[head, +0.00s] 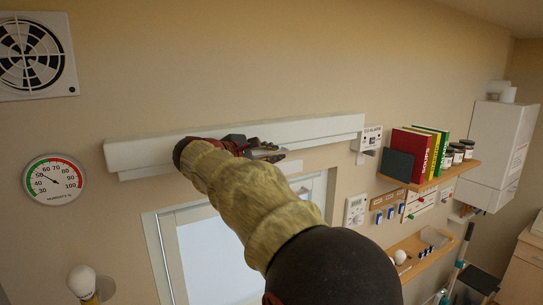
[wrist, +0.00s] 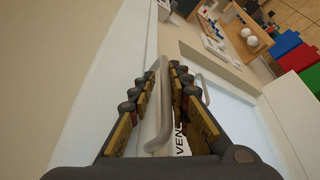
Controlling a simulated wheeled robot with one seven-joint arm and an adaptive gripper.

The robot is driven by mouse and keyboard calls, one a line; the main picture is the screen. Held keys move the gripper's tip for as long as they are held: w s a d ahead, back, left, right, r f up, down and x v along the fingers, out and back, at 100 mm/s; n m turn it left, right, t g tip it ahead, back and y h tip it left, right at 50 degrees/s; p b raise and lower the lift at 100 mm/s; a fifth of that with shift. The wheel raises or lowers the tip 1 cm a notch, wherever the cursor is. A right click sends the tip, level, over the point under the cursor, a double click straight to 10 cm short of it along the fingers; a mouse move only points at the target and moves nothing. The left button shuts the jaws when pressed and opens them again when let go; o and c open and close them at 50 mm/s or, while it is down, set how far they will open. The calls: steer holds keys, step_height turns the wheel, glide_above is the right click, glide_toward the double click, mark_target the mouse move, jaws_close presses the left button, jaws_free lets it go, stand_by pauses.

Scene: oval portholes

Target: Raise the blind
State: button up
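A long white box (head: 320,129), which looks like the blind's housing, is fixed to the wall above a white-framed window (head: 222,262). A narrower pale strip shows along its underside. My gripper (head: 268,152) is in front of the box near its middle. In the wrist view my gripper (wrist: 163,74) has its fingers apart, with a pale bar-shaped handle (wrist: 157,135) running between them. I cannot tell whether either finger touches the handle. A white label with dark letters is partly hidden by the right finger. My arm hides part of the box and window in the head view.
A shelf with books (head: 422,150) and jars is on the wall to the right, above a lower shelf (head: 420,248). A white cabinet (head: 497,145) stands further right. A round gauge (head: 55,181) and a vent (head: 35,56) are at left. The wall above the box is clear.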

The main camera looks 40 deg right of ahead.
steer(key=shift+o, duration=0.8)
steer(key=v, duration=0.8)
steer(key=s+a+f+m+t+y, duration=0.2)
steer(key=s+a+f+m+y, duration=0.2)
steer(key=s+a+f+y, duration=0.7)
steer(key=s+a+f+m+t+y, duration=0.2)
steer(key=s+a+f+m+y, duration=0.25)
steer(key=s+a+f, duration=1.2)
step_height(320, 180, down, 33)
steer(key=w+a+b, duration=0.1)
steer(key=w+b, duration=0.1)
steer(key=b, duration=2.8)
steer(key=shift+w+a+f+n, duration=0.15)
steer(key=shift+w+a+n, duration=0.2)
steer(key=shift+n, duration=0.1)
